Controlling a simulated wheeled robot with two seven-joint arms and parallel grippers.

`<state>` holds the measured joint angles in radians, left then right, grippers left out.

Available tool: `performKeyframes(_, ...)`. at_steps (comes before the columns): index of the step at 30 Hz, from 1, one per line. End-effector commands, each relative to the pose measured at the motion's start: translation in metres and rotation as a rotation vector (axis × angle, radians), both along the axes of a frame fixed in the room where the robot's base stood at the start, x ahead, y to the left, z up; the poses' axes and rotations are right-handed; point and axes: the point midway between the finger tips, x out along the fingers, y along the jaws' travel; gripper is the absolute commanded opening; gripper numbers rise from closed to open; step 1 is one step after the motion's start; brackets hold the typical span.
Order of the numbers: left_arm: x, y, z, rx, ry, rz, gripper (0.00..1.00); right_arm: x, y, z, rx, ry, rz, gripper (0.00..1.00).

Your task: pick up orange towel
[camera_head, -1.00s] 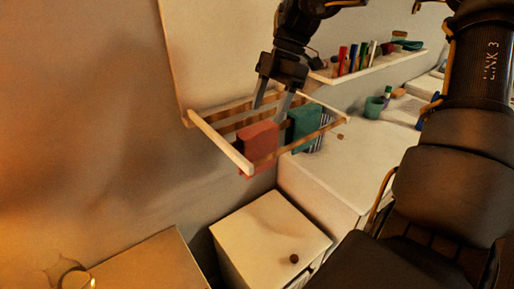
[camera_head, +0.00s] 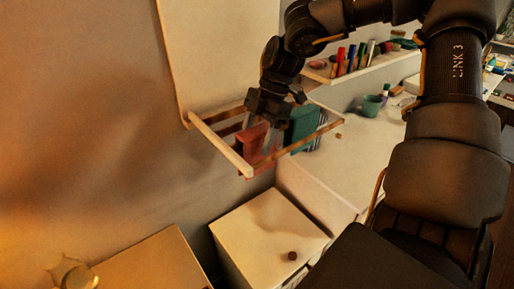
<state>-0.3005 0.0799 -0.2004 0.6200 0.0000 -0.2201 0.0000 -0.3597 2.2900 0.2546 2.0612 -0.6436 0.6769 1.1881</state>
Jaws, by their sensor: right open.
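The orange towel (camera_head: 250,138), a reddish-orange folded cloth, hangs on the wooden wall rack (camera_head: 222,147). My right gripper (camera_head: 256,142) points down at the towel from above, with its fingers apart. One finger overlaps the towel in the view, and the other shows along its right side. I cannot tell whether they touch it. A green towel (camera_head: 303,122) hangs just right of the gripper, with a striped cloth (camera_head: 316,140) beside it. My left gripper is not in view.
A wall shelf (camera_head: 373,68) with several colored bottles stands behind my right arm. A white counter (camera_head: 345,165) with a green cup (camera_head: 371,105) lies right of the rack. A white cabinet (camera_head: 262,235) with a dark knob stands below. The wall left of the rack is clear.

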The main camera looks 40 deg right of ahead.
Motion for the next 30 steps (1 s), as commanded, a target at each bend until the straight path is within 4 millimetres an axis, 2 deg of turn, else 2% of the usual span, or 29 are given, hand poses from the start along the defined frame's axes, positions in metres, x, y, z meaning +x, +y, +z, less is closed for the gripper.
performKeyframes(2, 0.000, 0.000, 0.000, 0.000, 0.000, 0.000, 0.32, 0.000, 0.000, 0.000, 0.000, 0.000, 0.000, 0.60)
performKeyframes(12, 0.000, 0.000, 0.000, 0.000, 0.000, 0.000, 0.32, 0.000, 0.000, 0.000, -0.001, 0.000, 0.000, 0.15)
performKeyframes(23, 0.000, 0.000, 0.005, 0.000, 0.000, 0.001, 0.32, 0.000, -0.001, 0.007, 0.000, -0.001, -0.002, 0.15)
performKeyframes(26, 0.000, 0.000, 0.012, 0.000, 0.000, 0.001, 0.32, -0.001, -0.002, 0.017, -0.001, -0.002, -0.004, 0.15)
performKeyframes(30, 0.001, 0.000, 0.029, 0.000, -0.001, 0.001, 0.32, -0.003, -0.004, 0.039, 0.000, -0.002, -0.011, 0.15)
